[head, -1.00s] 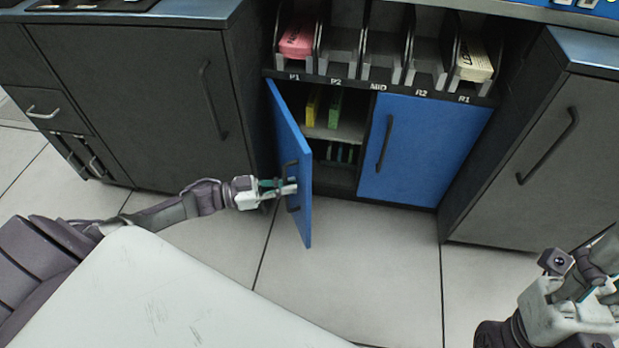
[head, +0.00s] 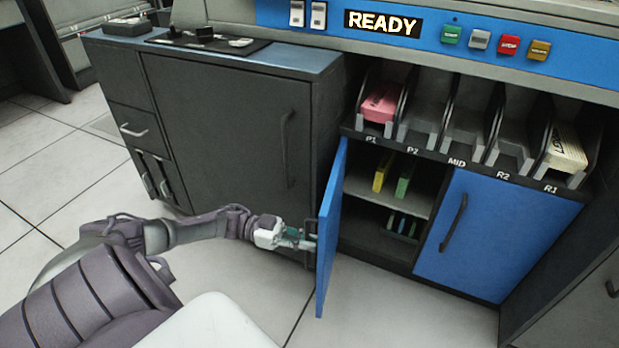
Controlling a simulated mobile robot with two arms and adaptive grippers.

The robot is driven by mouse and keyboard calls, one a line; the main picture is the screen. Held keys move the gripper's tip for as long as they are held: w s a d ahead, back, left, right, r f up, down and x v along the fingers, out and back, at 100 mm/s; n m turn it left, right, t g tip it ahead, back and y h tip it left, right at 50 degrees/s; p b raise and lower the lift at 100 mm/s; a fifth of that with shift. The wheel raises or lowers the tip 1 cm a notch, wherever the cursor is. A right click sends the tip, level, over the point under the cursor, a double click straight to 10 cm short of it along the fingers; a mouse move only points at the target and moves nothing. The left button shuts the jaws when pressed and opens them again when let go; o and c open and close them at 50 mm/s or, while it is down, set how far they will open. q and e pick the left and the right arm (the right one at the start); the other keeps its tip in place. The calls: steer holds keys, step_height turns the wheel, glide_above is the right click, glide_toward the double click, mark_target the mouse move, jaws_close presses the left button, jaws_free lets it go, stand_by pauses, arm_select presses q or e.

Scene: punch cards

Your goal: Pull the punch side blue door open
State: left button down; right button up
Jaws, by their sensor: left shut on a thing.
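The left blue door (head: 328,232) stands swung out from the cabinet, seen nearly edge-on. My left gripper (head: 306,242) is at its outer side, shut on the dark handle (head: 311,238) of that door. The fingertips partly hide the handle. The right blue door (head: 490,235) is closed, with its black handle (head: 453,222) free. My right gripper is out of view.
Inside the open cabinet are a shelf (head: 400,195) with yellow and green items, and several thin items below. Card slots above hold a pink stack (head: 381,103) and a cream stack (head: 566,150). A grey cabinet (head: 230,130) stands left. The floor before the doors is clear.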

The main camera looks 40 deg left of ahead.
arm_select(q)
steer(key=c, duration=1.2)
jaws_free()
steer(key=v, duration=1.2)
steer(key=shift+s, duration=0.1)
